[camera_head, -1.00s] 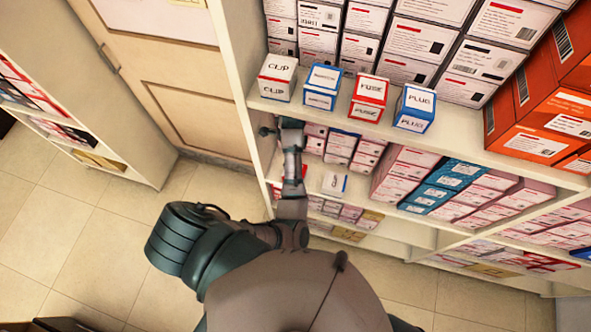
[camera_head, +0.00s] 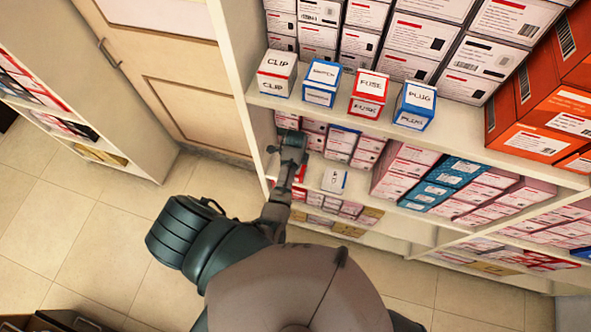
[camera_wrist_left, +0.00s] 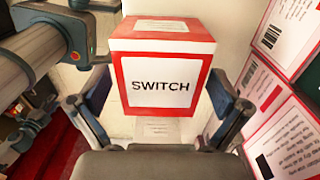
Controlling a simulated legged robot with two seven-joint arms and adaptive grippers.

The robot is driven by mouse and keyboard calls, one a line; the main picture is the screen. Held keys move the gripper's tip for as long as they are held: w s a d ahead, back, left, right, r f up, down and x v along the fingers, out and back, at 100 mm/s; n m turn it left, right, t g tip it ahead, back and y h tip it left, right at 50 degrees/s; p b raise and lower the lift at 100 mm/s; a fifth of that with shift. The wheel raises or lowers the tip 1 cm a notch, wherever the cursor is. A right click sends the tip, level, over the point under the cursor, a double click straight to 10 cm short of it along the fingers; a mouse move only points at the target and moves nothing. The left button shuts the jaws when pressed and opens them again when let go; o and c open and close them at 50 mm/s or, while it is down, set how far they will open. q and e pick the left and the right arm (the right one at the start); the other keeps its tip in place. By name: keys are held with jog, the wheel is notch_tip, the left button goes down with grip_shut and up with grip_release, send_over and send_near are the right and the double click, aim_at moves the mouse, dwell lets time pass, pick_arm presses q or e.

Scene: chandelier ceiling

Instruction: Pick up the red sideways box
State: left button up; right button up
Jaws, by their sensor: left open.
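A red box with a white front label reading SWITCH (camera_wrist_left: 160,90) stands ahead of my left gripper (camera_wrist_left: 160,80) in the left wrist view. The two dark fingers are open, one at each side of the box, with nothing held. I cannot tell whether either finger touches it. In the head view a small red patch (camera_head: 300,172) shows beside my arm on the middle shelf, mostly hidden by the arm; it may be the same box. My right gripper is in no view.
A white CLIP box (camera_head: 333,181) lies to the right on the middle shelf. Several labelled boxes, including a red FUSE box (camera_head: 369,94), stand on the shelf above. The left wrist view has stacked cartons (camera_wrist_left: 285,110) close at the right. A side panel (camera_head: 236,75) bounds the shelves.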

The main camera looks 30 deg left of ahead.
pick_arm(q)
notch_tip(320, 180, down, 2)
jog(key=shift+d+f, duration=0.1)
jog(key=shift+f, duration=0.3)
jog(key=shift+a+f, duration=0.1)
jog(key=shift+a, duration=0.3)
jog(key=c, duration=1.2)
jog(key=shift+o, duration=0.2)
jog(key=shift+d, duration=0.2)
jog(key=shift+d, duration=0.1)
